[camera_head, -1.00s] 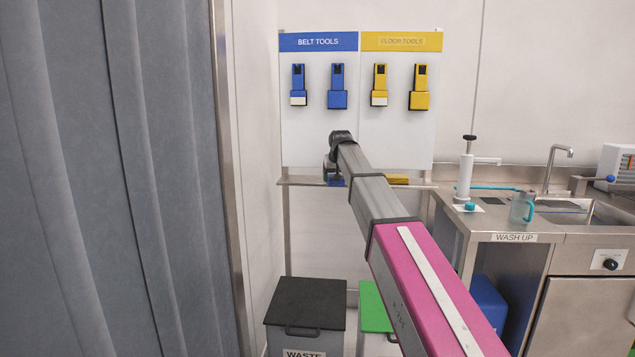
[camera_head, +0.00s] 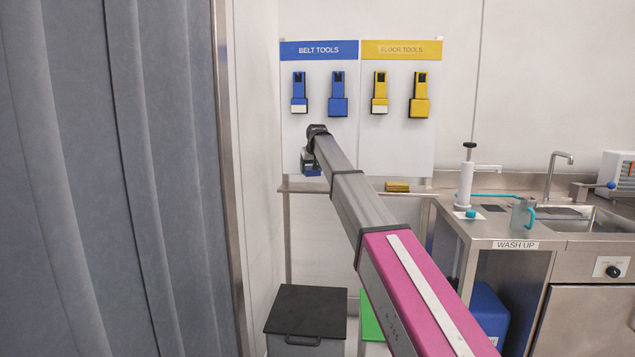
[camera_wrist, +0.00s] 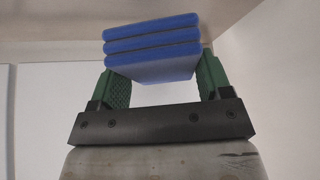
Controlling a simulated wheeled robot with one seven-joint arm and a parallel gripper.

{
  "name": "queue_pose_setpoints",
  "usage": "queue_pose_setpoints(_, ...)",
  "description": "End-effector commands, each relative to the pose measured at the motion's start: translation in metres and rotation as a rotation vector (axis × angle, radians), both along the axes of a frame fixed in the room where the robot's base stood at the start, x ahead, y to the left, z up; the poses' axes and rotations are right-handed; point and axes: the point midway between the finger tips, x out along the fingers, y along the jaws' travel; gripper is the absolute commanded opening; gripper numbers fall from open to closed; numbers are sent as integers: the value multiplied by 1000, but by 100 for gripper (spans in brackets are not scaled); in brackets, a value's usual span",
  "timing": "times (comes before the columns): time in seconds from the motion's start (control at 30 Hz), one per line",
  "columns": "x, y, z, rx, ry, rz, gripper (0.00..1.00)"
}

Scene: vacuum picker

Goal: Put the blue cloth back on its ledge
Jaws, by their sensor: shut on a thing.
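The blue cloth (camera_wrist: 152,48) is a folded stack of blue layers in the wrist view, between the two green fingers of my gripper (camera_wrist: 155,80). My gripper is shut on it at both sides. In the head view my gripper (camera_head: 311,166) is at the far end of my arm, and a bit of the blue cloth (camera_head: 313,173) shows under it. The narrow ledge (camera_head: 287,187) runs below the white tool board. The cloth appears just above the ledge's left part; my arm hides part of the ledge, and I cannot tell the gap.
A yellow cloth or pad (camera_head: 397,187) lies on the ledge's right part. Blue and yellow tools hang on the board (camera_head: 360,150) above. A grey curtain (camera_head: 110,180) stands at left, a dark-lidded bin (camera_head: 308,312) below, and a sink counter (camera_head: 520,232) at right.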

Motion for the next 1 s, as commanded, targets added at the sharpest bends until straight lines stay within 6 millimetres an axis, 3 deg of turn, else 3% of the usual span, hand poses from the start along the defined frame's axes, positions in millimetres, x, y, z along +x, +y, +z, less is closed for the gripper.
queue_pose_setpoints(0.1,16,-14,-12,1,0,-2,50)
queue_pose_setpoints(0.27,25,-23,-20,0,-1,0,50)
queue_pose_setpoints(0.43,26,-25,-30,0,0,0,50)
queue_pose_setpoints(0.7,26,-25,-61,0,0,0,50)
queue_pose_setpoints(1.0,26,-24,-63,0,-1,0,50)
